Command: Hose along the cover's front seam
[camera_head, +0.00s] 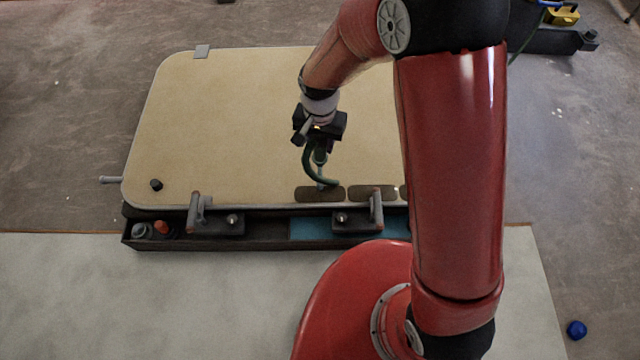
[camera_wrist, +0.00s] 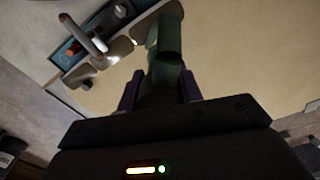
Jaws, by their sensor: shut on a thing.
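The cover (camera_head: 240,110) is a large tan panel with rounded corners and a pale rim, lying flat on a dark base; it also fills much of the wrist view (camera_wrist: 230,75). Its front seam (camera_head: 160,207) runs along the near edge. My gripper (camera_head: 320,148) is above the cover's front half, shut on a green hose (camera_head: 309,165). The hose curves down from the jaws, its lower end close to the cover near a dark oval patch (camera_head: 320,194). I cannot tell whether it touches. In the wrist view the hose (camera_wrist: 166,45) stands out between the fingers.
Two grey latches with upright handles (camera_head: 196,213) (camera_head: 376,211) stand at the front edge. A dark tray (camera_head: 265,243) below holds a bottle, an orange item and a blue piece. A small black knob (camera_head: 156,185) sits at the front left corner. My arm hides the cover's right side.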

